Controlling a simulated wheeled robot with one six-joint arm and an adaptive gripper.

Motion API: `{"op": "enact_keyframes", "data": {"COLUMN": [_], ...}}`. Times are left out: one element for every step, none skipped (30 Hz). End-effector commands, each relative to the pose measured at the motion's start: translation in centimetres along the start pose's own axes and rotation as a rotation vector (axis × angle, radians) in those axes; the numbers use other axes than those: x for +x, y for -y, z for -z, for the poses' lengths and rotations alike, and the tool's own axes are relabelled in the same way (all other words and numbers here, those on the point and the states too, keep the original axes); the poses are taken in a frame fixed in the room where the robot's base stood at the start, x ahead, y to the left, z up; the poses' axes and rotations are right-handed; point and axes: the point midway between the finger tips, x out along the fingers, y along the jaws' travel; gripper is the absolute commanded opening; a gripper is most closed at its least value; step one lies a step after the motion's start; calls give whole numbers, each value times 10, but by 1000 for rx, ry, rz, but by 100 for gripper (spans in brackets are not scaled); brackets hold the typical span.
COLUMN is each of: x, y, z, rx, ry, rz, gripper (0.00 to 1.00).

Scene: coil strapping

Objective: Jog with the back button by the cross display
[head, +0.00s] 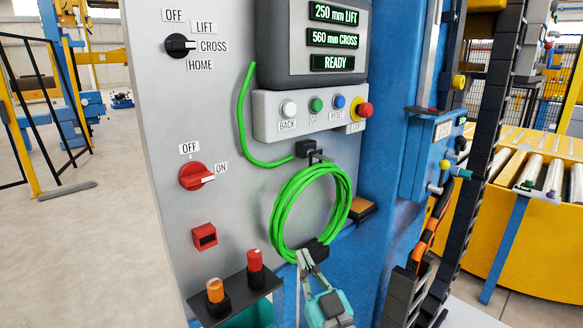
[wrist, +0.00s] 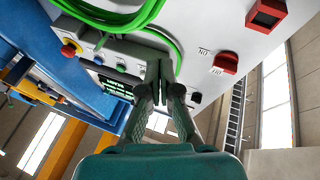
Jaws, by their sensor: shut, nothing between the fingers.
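The white back button (head: 289,109) is at the left end of a grey button box (head: 270,128), above its BACK label. The display (head: 334,40) above it reads 250 mm LIFT, 560 mm CROSS and READY. The cross line is the middle one. The black selector knob (head: 180,45) has its white mark toward CROSS. My gripper (head: 305,258) is shut and empty, low in front of the coiled green cable, below the button box and apart from the back button. In the wrist view its closed fingers (wrist: 160,72) stand before the panel, seen upside down.
Green (head: 316,104) and blue (head: 339,101) buttons and a red stop button (head: 363,109) sit right of the back button. The green cable coil (head: 276,215) hangs below. A red switch (head: 197,176) points to ON. A shelf (head: 235,296) holds two knobbed pieces.

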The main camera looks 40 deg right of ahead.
Motion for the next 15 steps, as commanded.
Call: {"op": "enact_keyframes", "data": {"x": [12,18,26,32,38,45,50,56,62,67,72,78,83,87,92], "y": [-7,-10,-15,-18,-22,-26,-30,-33,-38,-42,-45,-50,-53,-56,-61], "z": [12,18,26,33,39,48,55,62,72,78,86,96,104,111,122], "rx": [-10,-16,-25,-30,-36,-44,-51,-59,-69,-75,-82,-91,-99,-108,-119], "ry": [-25,-36,-52,-64,-75,-91,-103,-114,-130,-142,-153,-169,-181,-191,-206], "rz": [-8,-12,-16,-19,-22,-26,-29,-32,-36,-39,-41,-45,-47,-50,-54], "gripper": [0,0,0,0,0,0,0,0,0,0,0,0,0,0,0]}}
